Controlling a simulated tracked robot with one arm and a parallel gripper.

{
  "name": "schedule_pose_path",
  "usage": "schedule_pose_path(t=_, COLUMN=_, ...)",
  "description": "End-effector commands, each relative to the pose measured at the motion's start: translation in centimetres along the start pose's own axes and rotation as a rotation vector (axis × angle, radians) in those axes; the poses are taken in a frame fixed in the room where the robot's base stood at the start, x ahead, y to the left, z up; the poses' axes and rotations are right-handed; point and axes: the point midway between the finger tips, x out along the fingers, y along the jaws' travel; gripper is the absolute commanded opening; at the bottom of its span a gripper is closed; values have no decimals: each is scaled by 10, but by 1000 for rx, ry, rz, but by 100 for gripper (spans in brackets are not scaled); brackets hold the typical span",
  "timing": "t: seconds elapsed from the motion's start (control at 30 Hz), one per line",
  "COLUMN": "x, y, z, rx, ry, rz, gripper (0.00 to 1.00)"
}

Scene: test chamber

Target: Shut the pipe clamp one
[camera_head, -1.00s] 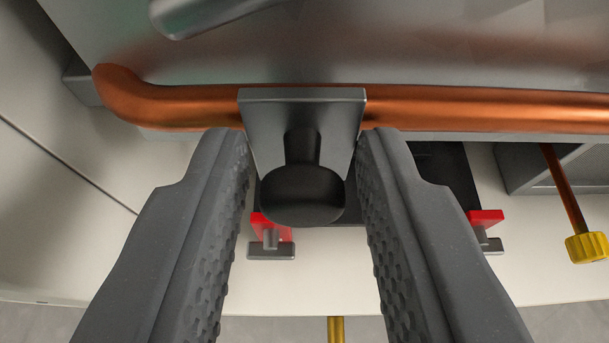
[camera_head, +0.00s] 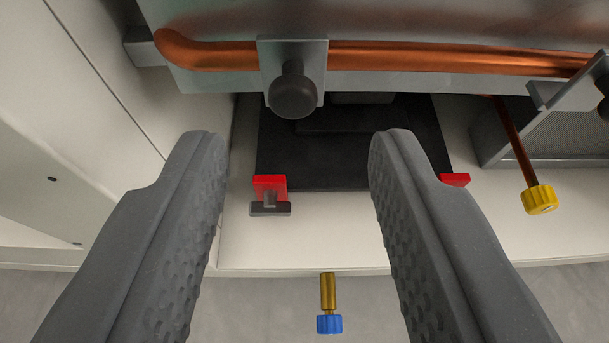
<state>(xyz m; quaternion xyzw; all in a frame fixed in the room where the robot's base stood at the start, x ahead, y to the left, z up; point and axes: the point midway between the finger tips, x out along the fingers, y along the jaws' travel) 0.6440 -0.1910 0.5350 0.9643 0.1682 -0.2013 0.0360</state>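A pipe clamp (camera_head: 313,58), a grey metal plate with a round dark knob (camera_head: 293,97), sits across the copper pipe (camera_head: 440,57) at the upper middle. The plate lies flat over the pipe. My gripper (camera_head: 287,140) is open and empty, its two dark textured fingers wide apart. The fingertips are below the clamp in the picture and apart from it. A second grey clamp-like part with a dark knob (camera_head: 570,95) shows at the right edge, partly cut off. I cannot tell which of the two is clamp one.
Below the pipe is a dark panel (camera_head: 345,160) with red latches (camera_head: 270,188) at its corners. A yellow knob (camera_head: 540,199) hangs at the right. A blue-capped brass fitting (camera_head: 329,322) is at the bottom. A grey panel stands behind the pipe.

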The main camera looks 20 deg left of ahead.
Motion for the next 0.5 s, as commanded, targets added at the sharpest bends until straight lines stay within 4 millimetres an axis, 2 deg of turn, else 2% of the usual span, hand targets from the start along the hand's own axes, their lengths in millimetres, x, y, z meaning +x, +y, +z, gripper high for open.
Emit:
schedule_pose_path(t=0.03, x=-12, y=1, z=-1, rx=6, ry=-1, rz=2, gripper=38)
schedule_pose_path(t=0.2, x=-42, y=2, z=-1, rx=4, ry=1, rz=3, gripper=38)
schedule_pose_path(t=0.5, x=-69, y=1, z=-1, rx=3, ry=1, rz=1, gripper=38)
